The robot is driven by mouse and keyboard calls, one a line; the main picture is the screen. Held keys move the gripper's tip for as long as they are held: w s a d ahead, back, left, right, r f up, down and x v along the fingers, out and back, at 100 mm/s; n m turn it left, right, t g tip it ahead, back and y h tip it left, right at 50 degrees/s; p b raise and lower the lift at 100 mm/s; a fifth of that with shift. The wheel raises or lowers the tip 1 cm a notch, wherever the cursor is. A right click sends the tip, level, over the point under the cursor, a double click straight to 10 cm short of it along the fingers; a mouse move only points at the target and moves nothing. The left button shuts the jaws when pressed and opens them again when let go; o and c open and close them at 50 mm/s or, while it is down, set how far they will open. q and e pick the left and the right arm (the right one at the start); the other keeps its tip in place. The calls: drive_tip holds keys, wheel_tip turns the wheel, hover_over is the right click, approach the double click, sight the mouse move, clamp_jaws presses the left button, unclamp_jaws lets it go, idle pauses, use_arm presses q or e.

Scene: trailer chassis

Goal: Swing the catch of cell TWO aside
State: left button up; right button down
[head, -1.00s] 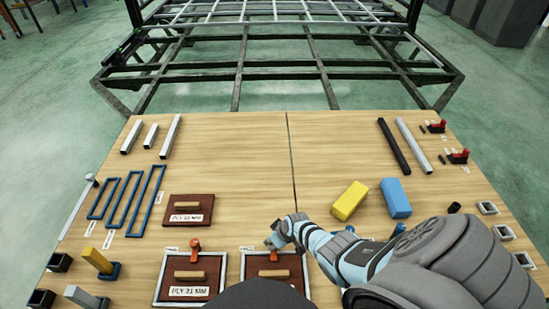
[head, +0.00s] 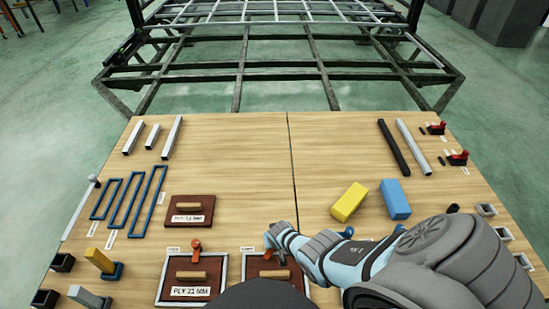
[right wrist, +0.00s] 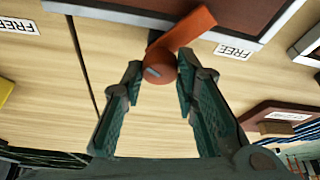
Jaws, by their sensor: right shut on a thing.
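My right gripper (head: 271,246) is at the back edge of the right-hand framed cell (head: 244,268), which holds a brown panel with a wooden handle (head: 268,274). In the right wrist view the fingers (right wrist: 159,75) stand on both sides of the round end of an orange catch (right wrist: 188,32). The catch's bar points up and right, over the cell's rim. In the head view my gripper hides most of this catch. A second orange catch (head: 197,246) stands at the back of the left-hand cell, which holds the "PLY 21 MM" panel (head: 180,276). My left gripper is not visible.
A loose brown panel (head: 190,210) lies behind the left cell. Yellow (head: 349,201) and blue (head: 395,199) blocks lie right of my gripper. "FREE" labels (right wrist: 233,50) flank the held catch. The table's middle is clear; the dark chassis (head: 270,75) stands beyond it.

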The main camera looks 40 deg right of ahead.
sight(264, 255)
drive_tip(key=m+h+b, duration=0.1)
drive_tip(key=m, duration=0.1)
drive_tip(key=shift+f+m, duration=0.1)
drive_tip(key=shift+m, duration=0.3)
drive_tip(key=m+g+b, duration=0.1)
drive_tip(key=m, duration=0.1)
drive_tip(key=shift+w+a+m+h, duration=0.1)
drive_tip(key=shift+m+h, duration=0.3)
drive_tip(key=m+g+b, duration=0.1)
drive_tip(key=m+b, duration=0.1)
drive_tip(key=m, duration=0.1)
drive_tip(key=m+g+b, duration=0.1)
drive_tip(key=m+b, duration=0.1)
drive_tip(key=shift+w+m+h, duration=0.1)
drive_tip(key=shift+m+h, duration=0.3)
drive_tip(key=shift+a, duration=0.1)
drive_tip(key=c, duration=1.3)
unclamp_jaws()
drive_tip(key=v, duration=1.2)
drive_tip(key=shift+w, duration=0.2)
